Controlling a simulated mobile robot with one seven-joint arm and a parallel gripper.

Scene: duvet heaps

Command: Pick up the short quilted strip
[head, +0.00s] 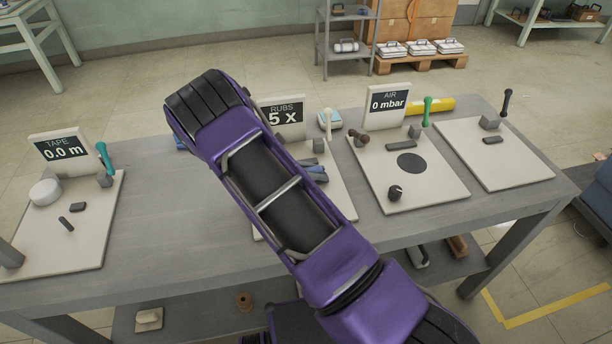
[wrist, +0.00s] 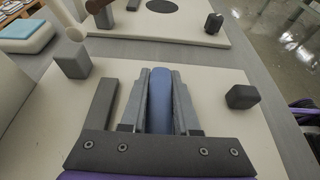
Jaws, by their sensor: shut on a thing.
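A blue strip (wrist: 160,98) stands out between the two grey fingers of my gripper (wrist: 160,72) in the wrist view. The fingers press on both its sides, and its near end runs back toward the gripper's dark base. Quilting on it is too small to tell. It is over the pale board (wrist: 216,90); whether it touches the board I cannot tell. In the head view a bit of blue (head: 314,168) shows beside my purple arm, which hides most of that spot.
A dark grey bar (wrist: 98,106) lies left of the fingers, a dark block (wrist: 242,96) right. A grey block with a pale-knobbed lever (wrist: 72,58) stands at the board's far left. Other boards on the bench (head: 200,240) carry a white roll (head: 45,193), knobs and signs.

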